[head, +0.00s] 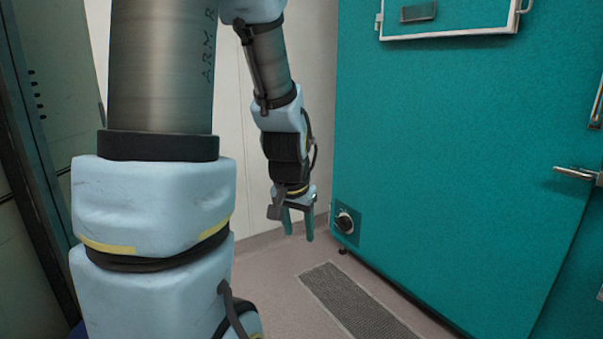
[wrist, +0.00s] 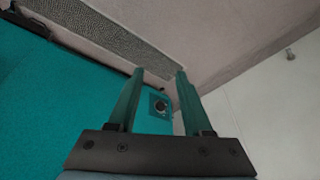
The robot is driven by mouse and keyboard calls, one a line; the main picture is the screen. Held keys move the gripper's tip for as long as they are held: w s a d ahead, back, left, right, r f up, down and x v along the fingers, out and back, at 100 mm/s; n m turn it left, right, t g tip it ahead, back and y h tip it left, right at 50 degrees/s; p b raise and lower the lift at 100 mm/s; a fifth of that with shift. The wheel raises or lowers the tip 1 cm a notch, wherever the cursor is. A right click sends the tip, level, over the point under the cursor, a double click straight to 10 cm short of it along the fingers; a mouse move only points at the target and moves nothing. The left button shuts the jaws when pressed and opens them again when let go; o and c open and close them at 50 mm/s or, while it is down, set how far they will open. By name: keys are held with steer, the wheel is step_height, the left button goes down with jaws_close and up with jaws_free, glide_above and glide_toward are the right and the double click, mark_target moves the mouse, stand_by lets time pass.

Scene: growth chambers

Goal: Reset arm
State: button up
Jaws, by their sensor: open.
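My gripper (head: 299,226) hangs pointing down at the end of my bent arm, in the middle of the head view. Its two green fingers are apart, with nothing between them. In the wrist view my gripper (wrist: 159,72) also shows open and empty, both fingers clear of any surface. My arm's large upper links fill the left of the head view.
A teal chamber (head: 450,160) stands on the right, with a framed window, a door handle (head: 576,174) and a round dial (head: 345,221) low on its left. A floor grate (head: 350,300) runs along its foot. A pale wall (head: 310,100) is behind my arm. A dark cabinet (head: 30,150) stands left.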

steer(key=s+a+n+g, duration=0.2)
steer(key=s+a+n, duration=0.2)
steer(key=s+a, duration=0.25)
step_height(320, 180, up, 22)
steer(key=p, duration=2.2)
steer(key=shift+d+f+y, duration=0.15)
steer(key=shift+d+y, duration=0.05)
steer(key=shift+y, duration=0.2)
steer(key=shift+s, duration=0.1)
steer(key=shift+c, duration=0.4)
